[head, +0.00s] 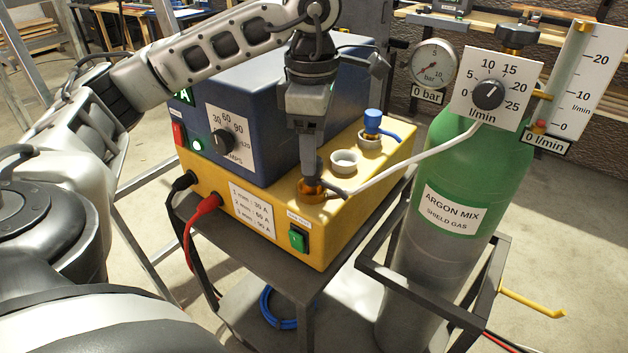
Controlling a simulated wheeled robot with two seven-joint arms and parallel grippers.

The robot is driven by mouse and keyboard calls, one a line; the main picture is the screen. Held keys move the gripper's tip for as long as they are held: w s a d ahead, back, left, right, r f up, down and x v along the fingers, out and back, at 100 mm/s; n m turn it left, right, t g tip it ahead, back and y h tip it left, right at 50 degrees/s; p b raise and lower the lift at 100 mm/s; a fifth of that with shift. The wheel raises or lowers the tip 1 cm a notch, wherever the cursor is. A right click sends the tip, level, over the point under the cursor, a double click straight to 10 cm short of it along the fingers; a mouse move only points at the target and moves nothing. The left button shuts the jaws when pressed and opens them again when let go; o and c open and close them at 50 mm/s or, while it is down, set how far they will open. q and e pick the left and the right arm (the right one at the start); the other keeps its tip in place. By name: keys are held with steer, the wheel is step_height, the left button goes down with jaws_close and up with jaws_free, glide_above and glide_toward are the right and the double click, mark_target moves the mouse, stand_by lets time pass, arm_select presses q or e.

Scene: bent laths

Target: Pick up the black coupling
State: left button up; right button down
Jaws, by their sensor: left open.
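The black coupling (338,190) appears as a dark piece at the end of a pale hose, beside an orange-brown ring (314,195) on top of the yellow unit. My right gripper is out of view.
A pale empty socket (343,160) and a blue coupling (373,121) stand behind on the yellow unit (262,236). A blue welder box (255,95) rises to the left. The pale hose (415,162) runs right, past the green gas cylinder (458,160).

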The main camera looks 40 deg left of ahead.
mark_target(311, 185)
arm_select(q)
steer(key=f, duration=0.4)
steer(key=shift+s+f, duration=0.2)
steer(key=shift+f, duration=0.15)
steer(key=c, duration=1.1)
steer(key=shift+r, duration=0.1)
